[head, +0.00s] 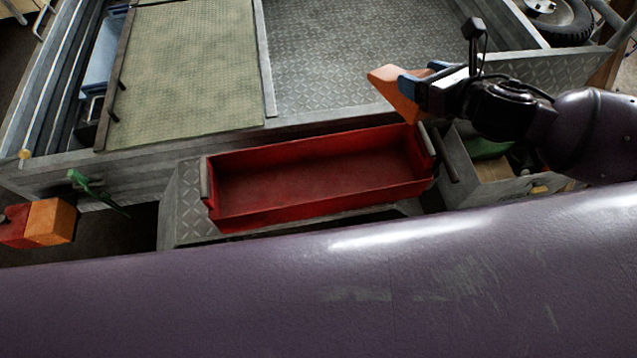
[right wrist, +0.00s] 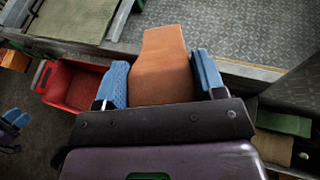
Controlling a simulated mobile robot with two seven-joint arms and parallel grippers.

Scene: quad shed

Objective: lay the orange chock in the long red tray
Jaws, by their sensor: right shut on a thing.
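The orange chock (head: 396,93) is held between the blue-padded fingers of my right gripper (head: 422,86), above and behind the right end of the tray. In the right wrist view the chock (right wrist: 161,62) sticks out ahead between both pads. The long red tray (head: 325,206) is empty and lies on a grey tread-plate step, apart from the chock. Part of the tray (right wrist: 48,80) shows at the left of the right wrist view. Blue pads, apparently my left gripper (right wrist: 13,121), show at that view's left edge; their opening is unclear.
A grey open box (head: 495,190) with a green thing (head: 487,149) stands right of the tray. A metal-framed bed with a mat (head: 190,70) is behind. An orange block (head: 50,222) and a green lever (head: 98,190) are at left.

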